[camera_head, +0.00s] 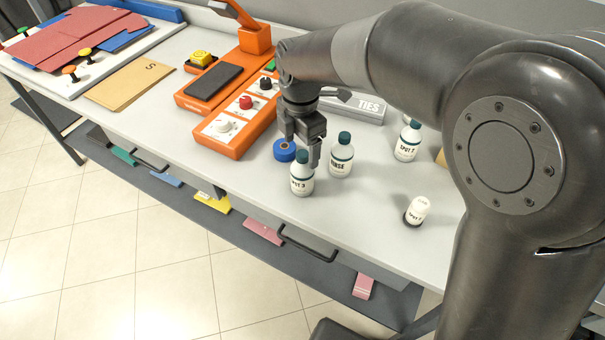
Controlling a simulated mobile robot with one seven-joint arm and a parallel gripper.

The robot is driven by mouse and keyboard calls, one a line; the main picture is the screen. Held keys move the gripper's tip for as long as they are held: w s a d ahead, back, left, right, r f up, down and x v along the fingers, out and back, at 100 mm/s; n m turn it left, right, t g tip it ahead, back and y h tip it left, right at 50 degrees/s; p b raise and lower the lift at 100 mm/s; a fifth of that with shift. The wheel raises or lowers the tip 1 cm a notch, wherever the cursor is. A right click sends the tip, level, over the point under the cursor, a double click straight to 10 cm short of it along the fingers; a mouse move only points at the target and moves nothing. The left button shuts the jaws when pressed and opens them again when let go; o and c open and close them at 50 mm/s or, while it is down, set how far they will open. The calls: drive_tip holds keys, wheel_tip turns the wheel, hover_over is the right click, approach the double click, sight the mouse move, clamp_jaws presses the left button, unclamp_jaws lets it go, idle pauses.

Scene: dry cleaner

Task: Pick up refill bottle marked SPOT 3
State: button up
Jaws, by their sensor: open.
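The refill bottle marked SPOT 3 (302,182) is white with a dark green cap and stands upright near the table's front edge. My gripper (301,151) points down with its jaws open, at or just above the cap of this bottle. One finger reaches down at the right of the cap. The other finger is partly hidden, and I cannot tell whether either finger touches the bottle. Nothing shows held in the jaws.
A RINSE bottle (340,161) stands close at the right. A SPOT 2 bottle (407,146) and a small white bottle (416,210) stand farther right. A blue round item (284,151) and an orange control box (219,135) are at the left.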

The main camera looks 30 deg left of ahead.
sight(302, 154)
wheel_tip(302, 154, down, 5)
drive_tip(key=shift+d+f, duration=0.15)
drive_tip(key=c, duration=1.6)
